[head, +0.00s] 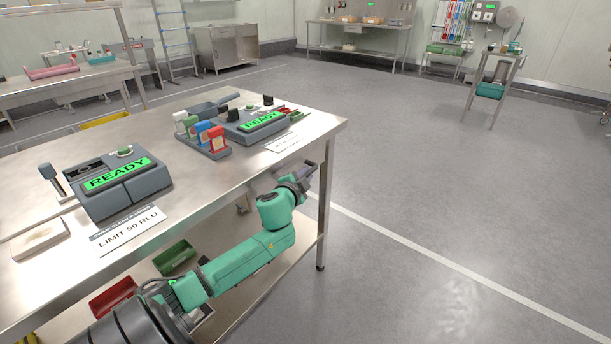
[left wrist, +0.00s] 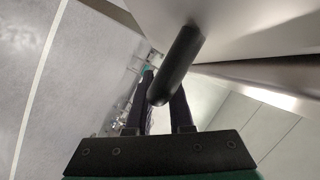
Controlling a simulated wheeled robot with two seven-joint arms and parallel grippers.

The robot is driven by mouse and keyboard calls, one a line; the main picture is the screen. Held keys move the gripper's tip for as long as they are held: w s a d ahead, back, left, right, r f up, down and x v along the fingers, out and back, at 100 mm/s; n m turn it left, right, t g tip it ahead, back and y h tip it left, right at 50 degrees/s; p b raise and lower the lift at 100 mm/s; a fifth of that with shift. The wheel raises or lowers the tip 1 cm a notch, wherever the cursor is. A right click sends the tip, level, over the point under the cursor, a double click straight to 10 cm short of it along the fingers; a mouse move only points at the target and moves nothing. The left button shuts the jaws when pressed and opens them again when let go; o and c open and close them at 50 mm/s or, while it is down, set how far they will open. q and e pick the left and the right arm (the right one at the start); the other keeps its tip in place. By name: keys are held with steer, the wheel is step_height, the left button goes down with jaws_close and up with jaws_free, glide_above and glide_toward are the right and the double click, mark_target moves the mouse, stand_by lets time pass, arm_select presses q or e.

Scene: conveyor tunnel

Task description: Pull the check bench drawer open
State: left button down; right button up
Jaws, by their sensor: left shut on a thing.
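The steel check bench (head: 215,180) fills the left of the head view. My left gripper (head: 310,170) is at its front edge, near the right-hand corner. In the left wrist view, a black bar handle (left wrist: 180,62) stands between the two dark fingers of my left gripper (left wrist: 160,100), which is shut on it. A pale panel (left wrist: 250,28) lies behind the handle. The drawer front is not clear in the head view, hidden partly by my green arm, so I cannot tell how far the drawer is open. My right gripper is not in view.
On the bench are two testers with green READY screens (head: 118,175) (head: 262,122), a rack of coloured blocks (head: 208,137) and a LIMIT 50 RLU card (head: 128,230). Green (head: 175,257) and red (head: 113,297) bins sit on the lower shelf. The floor to the right (head: 430,180) is clear.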

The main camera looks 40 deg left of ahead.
arm_select(q)
steer(key=shift+f, duration=0.1)
steer(key=d, duration=2.1)
steer(key=shift+w, duration=0.2)
steer(key=c, duration=0.8)
jaws_free()
steer(key=shift+a, duration=0.1)
